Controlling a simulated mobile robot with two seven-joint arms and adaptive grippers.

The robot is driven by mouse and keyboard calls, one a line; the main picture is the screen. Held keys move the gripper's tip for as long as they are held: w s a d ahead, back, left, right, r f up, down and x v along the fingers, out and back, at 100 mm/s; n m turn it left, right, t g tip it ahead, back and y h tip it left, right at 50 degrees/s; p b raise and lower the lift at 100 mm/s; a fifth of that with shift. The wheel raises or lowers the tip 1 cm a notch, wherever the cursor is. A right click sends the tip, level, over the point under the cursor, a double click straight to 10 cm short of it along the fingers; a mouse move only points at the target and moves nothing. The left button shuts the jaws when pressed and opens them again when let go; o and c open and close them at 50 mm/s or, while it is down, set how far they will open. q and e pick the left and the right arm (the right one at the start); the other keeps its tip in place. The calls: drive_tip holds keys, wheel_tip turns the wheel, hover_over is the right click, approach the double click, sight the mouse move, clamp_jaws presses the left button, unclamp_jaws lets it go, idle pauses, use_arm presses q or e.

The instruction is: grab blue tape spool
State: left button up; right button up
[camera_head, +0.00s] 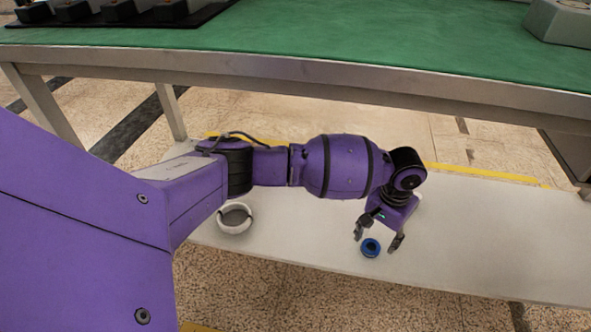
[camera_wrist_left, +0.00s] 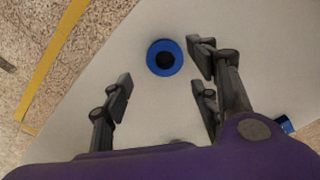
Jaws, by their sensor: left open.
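The blue tape spool (camera_head: 371,247) is a small blue ring with a dark centre, lying on the white lower shelf (camera_head: 300,235) below the green bench. My left gripper (camera_head: 379,240) is open, with its fingers pointing down toward the shelf and the spool showing between the fingertips. In the left wrist view the spool (camera_wrist_left: 165,58) lies beyond the fingertips (camera_wrist_left: 160,80), nearer the right-hand fingers. No contact between fingers and spool shows. My right gripper is not in view.
A white ring-shaped roll (camera_head: 235,218) lies on the shelf beneath my left arm. The green bench top (camera_head: 330,35) with its metal edge runs above the shelf. A small blue object (camera_wrist_left: 284,124) shows at the right in the wrist view. The shelf's right side is clear.

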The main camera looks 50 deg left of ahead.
sight(373, 247)
use_arm(q)
wheel_tip(373, 247, down, 4)
drive_tip(key=shift+s+a+f+b, duration=0.1)
drive_tip(key=shift+a+b, duration=0.05)
drive_tip(key=shift+b, duration=1)
drive_tip(key=shift+c, duration=0.3)
drive_tip(key=c, duration=0.8)
drive_tip(key=shift+c, duration=0.5)
drive_tip(key=shift+r, duration=0.2)
